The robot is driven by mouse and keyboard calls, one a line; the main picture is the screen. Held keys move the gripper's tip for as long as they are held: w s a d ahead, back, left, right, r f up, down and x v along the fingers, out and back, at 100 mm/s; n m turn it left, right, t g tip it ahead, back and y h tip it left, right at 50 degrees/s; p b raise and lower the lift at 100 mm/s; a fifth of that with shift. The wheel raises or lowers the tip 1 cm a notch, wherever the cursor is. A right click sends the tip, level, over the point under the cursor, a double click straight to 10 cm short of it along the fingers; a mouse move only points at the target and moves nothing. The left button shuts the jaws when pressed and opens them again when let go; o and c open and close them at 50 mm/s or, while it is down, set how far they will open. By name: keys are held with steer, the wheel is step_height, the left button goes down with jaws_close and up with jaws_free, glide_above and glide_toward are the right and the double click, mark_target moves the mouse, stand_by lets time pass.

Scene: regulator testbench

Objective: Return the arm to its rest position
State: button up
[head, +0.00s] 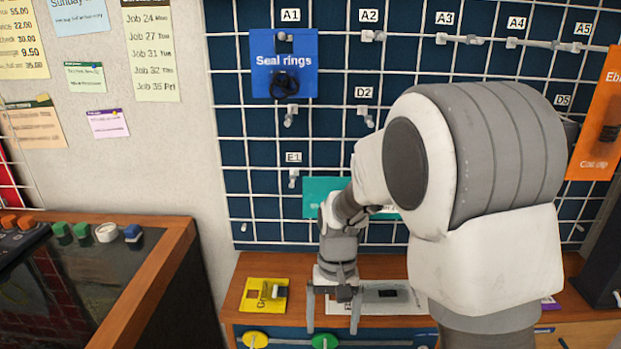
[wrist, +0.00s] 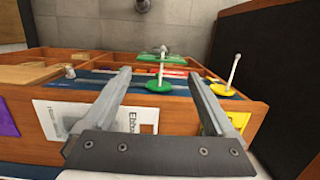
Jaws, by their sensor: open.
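My gripper (head: 333,318) hangs pointing down in front of the wooden bench (head: 236,300), with its two fingers apart and nothing between them. In the wrist view my gripper (wrist: 160,82) shows the same open fingers, over the edge of the bench. A green disc with a white post (wrist: 159,84) lies beyond the fingertips, and a yellow disc with a post (wrist: 229,91) is to the right. In the head view my arm bends down from the right and hides part of the wall grid, a teal card (head: 315,192) and the bench.
A wire grid (head: 232,160) with hooks holds a blue "Seal rings" card (head: 284,82) and an orange card (head: 597,125). A yellow card (head: 264,293) and a pale card (head: 400,302) lie on the bench. A wood-edged console (head: 150,275) stands at left.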

steer(key=s+d+r+t, duration=0.4)
steer(key=s+d+r, duration=0.1)
steer(key=s+r, duration=0.35)
steer(key=s+d+r+t, duration=0.35)
steer(key=s+r, duration=0.35)
steer(key=r, duration=0.3)
step_height(320, 180, up, 15)
steer(key=d+p, duration=0.1)
steer(key=p, duration=1.4)
steer(key=shift+s, duration=0.25)
